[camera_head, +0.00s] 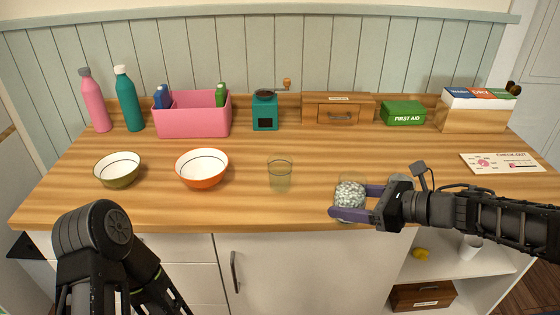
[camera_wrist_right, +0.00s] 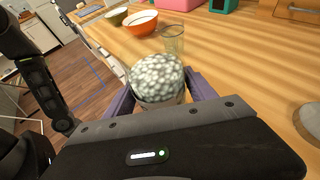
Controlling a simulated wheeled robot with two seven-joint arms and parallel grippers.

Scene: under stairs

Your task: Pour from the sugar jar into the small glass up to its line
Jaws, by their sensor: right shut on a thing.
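The sugar jar (camera_head: 350,192) is filled with whitish lumps and stands upright at the front right of the counter. My right gripper (camera_head: 352,203) is shut on it, with a purple finger on either side. In the right wrist view the jar (camera_wrist_right: 157,78) sits between the two fingers, its contents seen from above. The small glass (camera_head: 280,175) stands upright to the left of the jar and looks empty. It also shows in the right wrist view (camera_wrist_right: 173,40), beyond the jar. My left arm is at the lower left, but its gripper fingers are not in view.
An orange bowl (camera_head: 202,167) and an olive bowl (camera_head: 117,169) stand left of the glass. A pink bin (camera_head: 193,120), teal grinder (camera_head: 265,112), wooden drawer box (camera_head: 338,108) and first aid box (camera_head: 403,113) line the back. The counter between glass and jar is clear.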

